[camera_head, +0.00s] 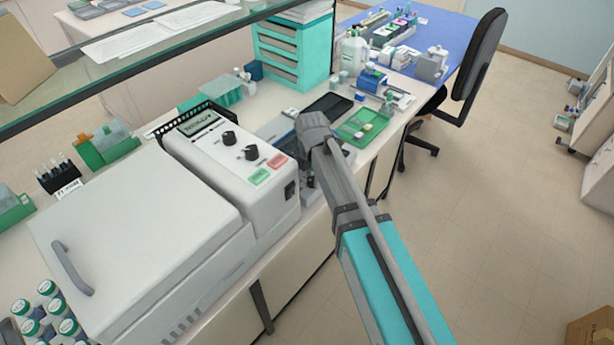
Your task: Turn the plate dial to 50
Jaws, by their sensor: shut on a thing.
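The plate (274,128) is a low grey device on the bench, right of the large white machine, and my arm covers much of it. My gripper (309,181) points down at the plate's front side, below my grey wrist. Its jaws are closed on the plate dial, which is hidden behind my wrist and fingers. The dial's mark and any reading cannot be made out.
A large white lidded machine (135,235) with two black knobs (240,146) stands close on the left. A green tray (364,126) and a black slab (328,105) lie just beyond. A teal drawer unit (291,52) stands behind.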

